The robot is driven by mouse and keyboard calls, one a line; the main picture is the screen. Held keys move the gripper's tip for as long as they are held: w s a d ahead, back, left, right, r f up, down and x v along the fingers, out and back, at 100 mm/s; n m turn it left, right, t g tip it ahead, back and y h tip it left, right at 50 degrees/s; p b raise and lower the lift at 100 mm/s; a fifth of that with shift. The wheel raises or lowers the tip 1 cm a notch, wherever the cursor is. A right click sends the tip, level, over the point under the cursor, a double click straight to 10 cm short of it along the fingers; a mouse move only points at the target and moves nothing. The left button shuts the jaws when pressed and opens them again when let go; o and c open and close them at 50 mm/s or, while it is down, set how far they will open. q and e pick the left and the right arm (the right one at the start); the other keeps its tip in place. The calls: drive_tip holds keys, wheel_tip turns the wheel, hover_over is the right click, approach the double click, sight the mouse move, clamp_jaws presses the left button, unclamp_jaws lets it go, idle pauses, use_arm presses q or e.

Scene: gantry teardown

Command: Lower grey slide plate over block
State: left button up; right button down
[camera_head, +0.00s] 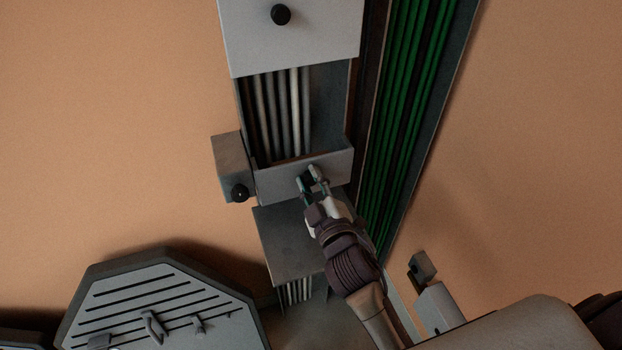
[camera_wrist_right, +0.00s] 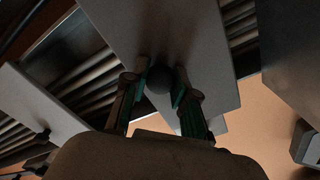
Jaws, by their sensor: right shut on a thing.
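A grey slide plate (camera_head: 280,186) lies across the dark channel in the head view, and its face fills the upper middle of the right wrist view (camera_wrist_right: 200,40). My right gripper (camera_head: 312,174) is shut on its dark round knob (camera_wrist_right: 159,79), one finger on each side. A grey block (camera_head: 230,160) with a black knob (camera_head: 240,193) sits at the plate's left end. Whether the plate touches this block I cannot tell. My left gripper is not in view.
A second grey plate (camera_head: 290,40) with a black knob covers the channel's upper end. Pale rods (camera_head: 285,110) show between the plates. Green cables (camera_head: 415,90) run along a dark tray on the right. An octagonal slotted panel (camera_head: 160,300) lies at lower left.

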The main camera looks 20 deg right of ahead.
drive_tip(key=shift+f, duration=0.35)
drive_tip(key=c, duration=1.2)
unclamp_jaws()
drive_tip(key=o, duration=0.3)
drive_tip(key=shift+r, duration=0.1)
drive_tip(key=s, duration=1.2)
drive_tip(key=shift+d, duration=0.2)
